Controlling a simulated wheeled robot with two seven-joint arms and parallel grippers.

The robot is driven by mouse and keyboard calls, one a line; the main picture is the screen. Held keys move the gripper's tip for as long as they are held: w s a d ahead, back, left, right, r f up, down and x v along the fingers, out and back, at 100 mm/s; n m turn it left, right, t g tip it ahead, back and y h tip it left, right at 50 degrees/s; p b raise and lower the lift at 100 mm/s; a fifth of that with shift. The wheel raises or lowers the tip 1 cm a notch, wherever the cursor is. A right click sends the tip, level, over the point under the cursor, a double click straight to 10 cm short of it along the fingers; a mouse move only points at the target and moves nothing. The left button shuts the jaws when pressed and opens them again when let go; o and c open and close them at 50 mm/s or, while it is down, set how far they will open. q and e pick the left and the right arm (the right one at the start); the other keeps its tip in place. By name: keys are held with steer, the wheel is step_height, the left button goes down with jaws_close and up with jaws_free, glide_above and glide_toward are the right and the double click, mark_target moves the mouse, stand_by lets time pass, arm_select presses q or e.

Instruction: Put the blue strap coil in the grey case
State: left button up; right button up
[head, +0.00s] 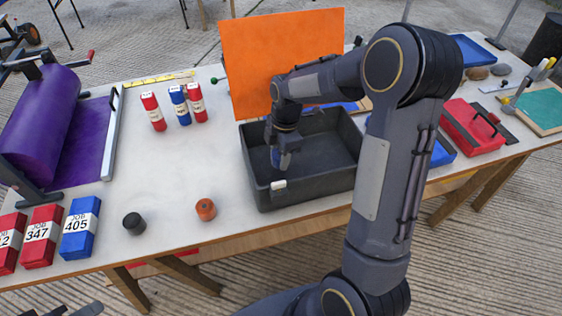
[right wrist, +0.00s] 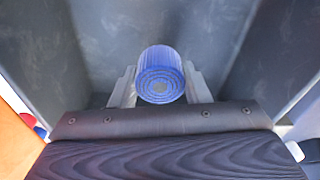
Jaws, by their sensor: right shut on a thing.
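The grey case (head: 262,188) is a dark, deep, open-topped box in the middle of the table. My right gripper (head: 280,160) reaches down inside it, near its left side. In the right wrist view the right gripper (right wrist: 160,92) is shut on the blue strap coil (right wrist: 161,82), a ribbed blue roll with its spiral end facing the camera. The case's dark inner walls (right wrist: 75,40) surround the coil there.
An orange board (head: 260,60) stands upright behind the case. A red case (head: 470,128) lies to the right. A purple roller (head: 45,120) fills the left end.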

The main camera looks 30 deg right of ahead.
step_height(320, 180, down, 3)
steer(key=shift+f, duration=0.15)
steer(key=shift+f, duration=0.15)
steer(key=o, duration=1)
